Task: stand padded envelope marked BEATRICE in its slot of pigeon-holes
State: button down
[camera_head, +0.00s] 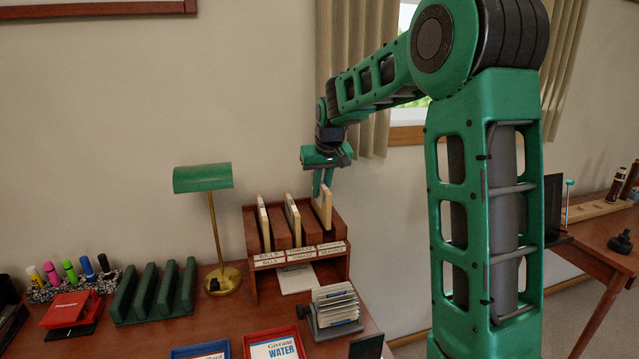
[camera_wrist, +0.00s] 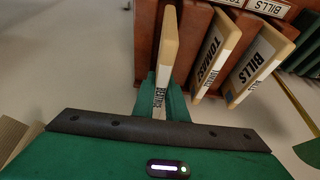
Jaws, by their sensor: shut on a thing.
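The wooden pigeon-holes (camera_head: 340,262) stand on the desk, with small name labels along the front. My gripper (camera_head: 323,186) is shut on the padded envelope marked BEATRICE (camera_head: 322,211), a tan envelope at the rightmost slot. In the wrist view my green fingers (camera_wrist: 161,92) pinch its near edge, and the envelope (camera_wrist: 168,45) stands upright between the slot's walls. Its label is partly covered by the fingers and hard to read. Whether its lower edge touches the slot floor is hidden.
Two other tan envelopes stand in the neighbouring slots: the middle one (camera_head: 292,219) and the BILLS one (camera_head: 263,222). A green desk lamp (camera_head: 204,180) stands to the left. A card file (camera_head: 335,308) and trays (camera_head: 273,346) lie in front. The wall is close behind.

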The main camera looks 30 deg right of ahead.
aim_at(321, 201)
jog(key=shift+f, duration=2.2)
jog(key=c, duration=1.7)
grip_release()
jog(key=shift+r, duration=0.15)
jog(key=v, duration=1)
jog(key=shift+s+r, duration=0.15)
jog(key=shift+r, duration=0.05)
